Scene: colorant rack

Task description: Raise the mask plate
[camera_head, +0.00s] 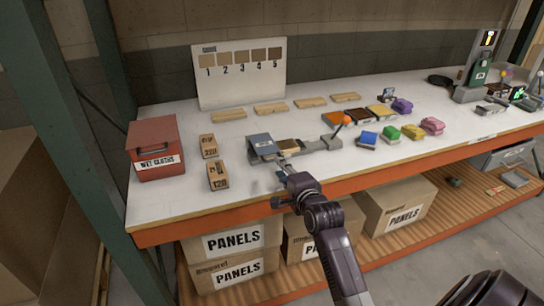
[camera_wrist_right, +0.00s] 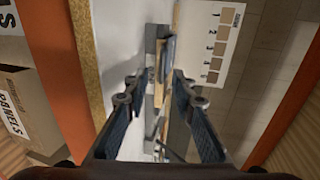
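The mask plate looks to be the blue-grey plate (camera_head: 261,141) at the left end of a grey fixture (camera_head: 318,145) on the white table. It also shows edge-on in the right wrist view (camera_wrist_right: 168,52), ahead of the fingers. A tan wooden piece (camera_head: 288,146) lies in the fixture beside the plate. My right gripper (camera_head: 282,171) is at the table's front edge, just in front of the fixture. In the right wrist view its fingers (camera_wrist_right: 157,86) are spread apart with nothing gripped between them. My left gripper is not in view.
An orange-knobbed lever (camera_head: 346,121) stands at the fixture's right end. Two labelled wooden blocks (camera_head: 218,176) and a red box (camera_head: 155,150) stand to the left. A numbered sample board (camera_head: 240,88) stands behind. Colored blocks (camera_head: 391,132) lie to the right.

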